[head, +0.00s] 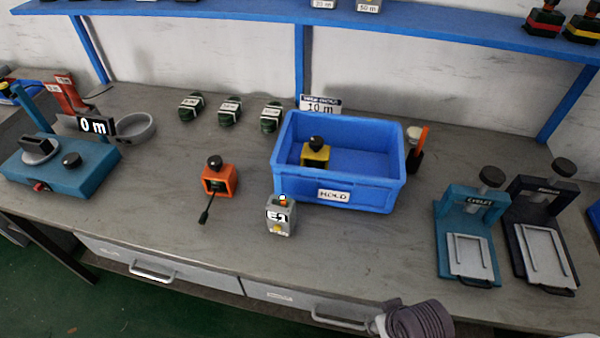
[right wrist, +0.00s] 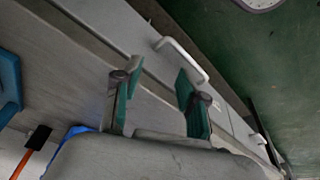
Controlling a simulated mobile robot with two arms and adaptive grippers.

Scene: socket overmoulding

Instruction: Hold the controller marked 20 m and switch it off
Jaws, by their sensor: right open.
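Two pale units stand on the blue shelf, cut off by the top edge of the head view. The left unit (head: 323,4) has a label that seems to read 20 m, and the other (head: 368,5) seems to read 50 m; their upper parts are out of view. My right gripper (right wrist: 157,72) is open and empty in the right wrist view, near the bench front. My left gripper is not in view.
The blue bin (head: 350,195) marked HOLD contains a yellow box (head: 315,154). An orange box (head: 219,180) with a lever is left of it. A teal device (head: 65,165) stands left, two presses (head: 468,235) right. The bench (head: 150,215) is clear at front left.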

